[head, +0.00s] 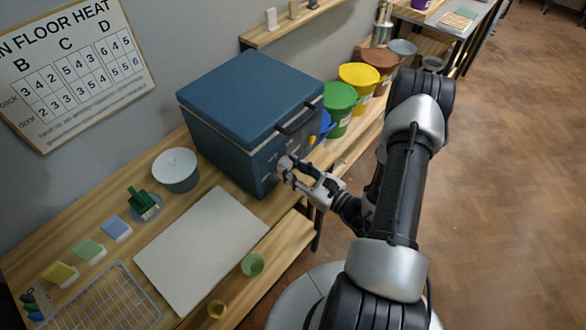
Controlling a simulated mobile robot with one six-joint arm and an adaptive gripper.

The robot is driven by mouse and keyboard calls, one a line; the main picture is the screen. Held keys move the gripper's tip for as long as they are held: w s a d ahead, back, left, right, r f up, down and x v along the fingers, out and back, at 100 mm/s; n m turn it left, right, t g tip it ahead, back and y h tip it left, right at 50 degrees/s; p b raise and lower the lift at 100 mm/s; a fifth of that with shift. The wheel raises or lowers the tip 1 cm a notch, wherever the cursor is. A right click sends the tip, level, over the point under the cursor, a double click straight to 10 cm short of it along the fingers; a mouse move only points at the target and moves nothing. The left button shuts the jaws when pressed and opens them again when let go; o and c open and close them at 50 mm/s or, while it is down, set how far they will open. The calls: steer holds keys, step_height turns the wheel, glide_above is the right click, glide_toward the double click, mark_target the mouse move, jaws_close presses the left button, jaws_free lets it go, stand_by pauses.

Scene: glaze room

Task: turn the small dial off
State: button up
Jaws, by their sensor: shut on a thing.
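A dark blue kiln-like box (245,110) with a lid stands on the wooden bench against the wall. On its front face, my gripper (286,170) is shut on a small pale dial (283,161), low on the panel. The fingers cover much of the dial, and I cannot read its setting. A yellow round knob or button (311,140) sits on the same face, farther right and apart from my gripper.
A bar handle (299,119) juts from the box above the dial. Green (339,108), yellow (359,85) and brown (381,62) buckets stand to its right. The floor at right is clear.

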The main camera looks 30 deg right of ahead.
steer(key=o, duration=0.7)
steer(key=shift+w+r, duration=0.1)
steer(key=shift+r, duration=0.05)
steer(key=o, duration=0.3)
steer(key=shift+w+a, duration=0.1)
steer(key=shift+w, duration=0.05)
steer(key=shift+o, duration=0.2)
steer(key=v, duration=1.2)
